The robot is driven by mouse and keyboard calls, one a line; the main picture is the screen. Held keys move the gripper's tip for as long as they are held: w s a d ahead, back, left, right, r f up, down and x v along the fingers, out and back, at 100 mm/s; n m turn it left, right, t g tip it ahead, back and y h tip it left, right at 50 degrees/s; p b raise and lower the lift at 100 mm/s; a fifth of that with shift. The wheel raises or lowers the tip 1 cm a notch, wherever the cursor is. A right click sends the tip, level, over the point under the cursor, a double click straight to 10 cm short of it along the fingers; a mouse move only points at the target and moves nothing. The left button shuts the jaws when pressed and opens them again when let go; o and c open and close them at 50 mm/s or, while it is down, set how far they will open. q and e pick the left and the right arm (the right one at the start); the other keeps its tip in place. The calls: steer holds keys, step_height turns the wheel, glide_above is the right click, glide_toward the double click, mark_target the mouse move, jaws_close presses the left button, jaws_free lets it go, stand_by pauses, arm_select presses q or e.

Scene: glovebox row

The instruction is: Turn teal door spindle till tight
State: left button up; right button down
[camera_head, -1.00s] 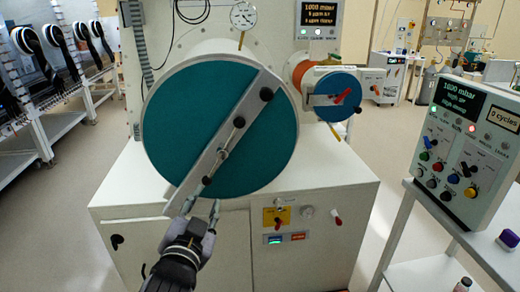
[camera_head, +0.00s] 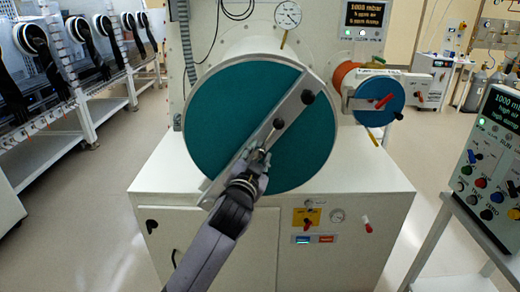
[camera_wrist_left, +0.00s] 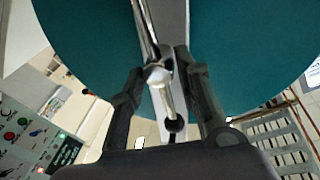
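The large round teal door (camera_head: 225,105) faces me, shut against its pale cylindrical housing, and also fills the top of the left wrist view (camera_wrist_left: 235,45). A grey metal bar (camera_head: 292,107) crosses it diagonally, with black knobs (camera_head: 307,97) on it. A thin silver spindle handle with a rounded end (camera_wrist_left: 158,76) lies along the bar near the door's middle. My left gripper (camera_head: 262,155) is at this handle, partly hiding it. In the left wrist view its dark fingers (camera_wrist_left: 160,75) stand apart on either side of the handle, with gaps visible. My right gripper is not in view.
A smaller blue round door (camera_head: 379,101) with a red handle (camera_head: 384,101) is to the right. A white cabinet (camera_head: 345,180) stands below. A control panel (camera_head: 492,165) stands at the right edge. Floor is open between cabinet and left glovebox row (camera_head: 75,65).

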arm_select(q)
steer(key=shift+x, duration=1.15)
steer(key=shift+c, duration=0.3)
jaws_close()
